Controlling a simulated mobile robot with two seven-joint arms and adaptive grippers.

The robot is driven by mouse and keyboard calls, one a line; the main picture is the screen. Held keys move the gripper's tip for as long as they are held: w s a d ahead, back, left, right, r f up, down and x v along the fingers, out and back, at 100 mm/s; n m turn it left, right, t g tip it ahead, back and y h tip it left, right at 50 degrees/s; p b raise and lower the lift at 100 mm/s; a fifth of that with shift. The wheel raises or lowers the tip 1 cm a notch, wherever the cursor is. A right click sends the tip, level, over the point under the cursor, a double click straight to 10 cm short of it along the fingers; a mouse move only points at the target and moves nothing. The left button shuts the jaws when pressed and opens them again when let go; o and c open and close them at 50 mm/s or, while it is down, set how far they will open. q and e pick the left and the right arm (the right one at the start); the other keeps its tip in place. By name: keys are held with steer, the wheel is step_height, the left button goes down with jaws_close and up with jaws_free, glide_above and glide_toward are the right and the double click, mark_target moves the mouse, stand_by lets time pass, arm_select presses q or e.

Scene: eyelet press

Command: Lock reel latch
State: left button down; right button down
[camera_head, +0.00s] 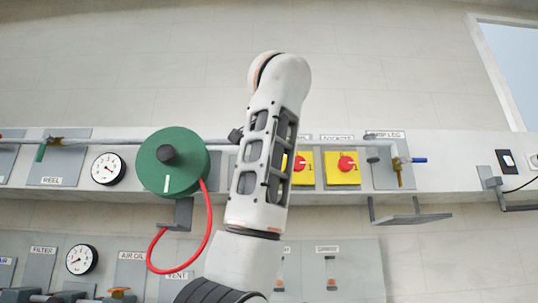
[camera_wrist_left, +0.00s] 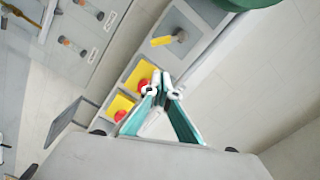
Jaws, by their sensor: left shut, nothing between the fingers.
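The green reel (camera_head: 172,165) with a black hub and a red hose (camera_head: 208,225) is mounted on the wall rail in the head view. Its edge also shows at the top of the left wrist view (camera_wrist_left: 238,4). A yellow lever (camera_wrist_left: 162,41) with a grey peg sits on a grey plate between reel and yellow switches in the left wrist view; my arm hides it in the head view. I cannot tell if it is the reel latch. My left gripper (camera_wrist_left: 160,90) is shut and empty, apart from the lever, its tips overlapping the red-knobbed switches in view. My right gripper is not in view.
Yellow switch boxes (camera_head: 343,168) with red knobs stand right of my arm. A pipe (camera_head: 330,144) runs along the rail. A blue-handled valve (camera_head: 400,165) and a grey shelf (camera_head: 400,218) are further right. A gauge (camera_head: 108,169) is left of the reel.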

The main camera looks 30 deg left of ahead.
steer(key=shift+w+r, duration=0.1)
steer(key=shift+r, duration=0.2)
arm_select(q)
steer(key=a+f+t+h, duration=0.1)
steer(key=t+h, duration=0.1)
steer(key=a+t+h, duration=0.2)
steer(key=t, duration=0.1)
steer(key=a+f+t+h+b, duration=0.1)
steer(key=t+h, duration=0.1)
steer(key=shift+s+a+f+m, duration=0.15)
steer(key=shift+a+f+m, duration=0.05)
steer(key=shift+f+m, duration=0.15)
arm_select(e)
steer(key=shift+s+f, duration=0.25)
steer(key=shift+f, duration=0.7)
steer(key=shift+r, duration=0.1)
